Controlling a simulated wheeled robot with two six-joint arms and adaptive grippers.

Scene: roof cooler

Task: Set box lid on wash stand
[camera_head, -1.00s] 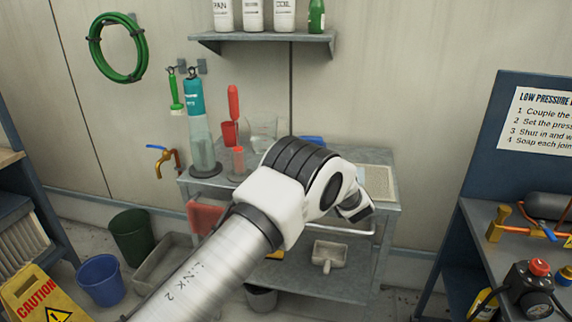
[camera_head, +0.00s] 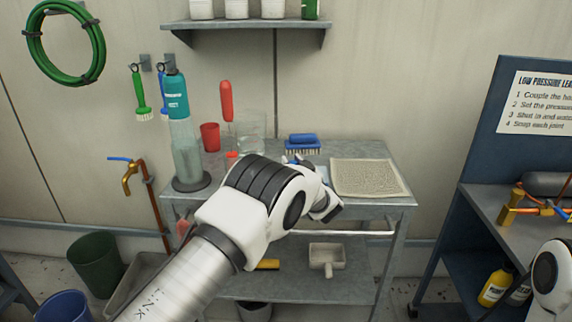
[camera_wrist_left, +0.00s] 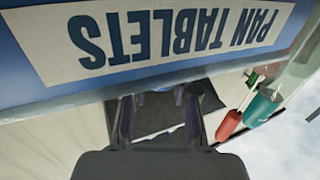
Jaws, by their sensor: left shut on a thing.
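The wash stand (camera_head: 375,203) is a grey metal stand with a top and a lower shelf, at the middle of the head view. My left gripper (camera_head: 328,206) is over its front edge, mostly hidden behind my own wrist. The left wrist view shows the box lid (camera_wrist_left: 40,85) very close, blue with a white label reading PAN TABLETS upside down. My left gripper (camera_wrist_left: 160,112) is shut on the lid; the exact grip is hard to see. In the head view the lid is mostly hidden by my arm.
On the stand top are a beige ribbed mat (camera_head: 368,178), a blue brush (camera_head: 302,142), a clear beaker (camera_head: 251,133), a red cup (camera_head: 210,137) and a tall teal-topped cylinder (camera_head: 186,140). A blue workbench (camera_head: 440,240) stands at the right. The front right strip of the top is bare.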

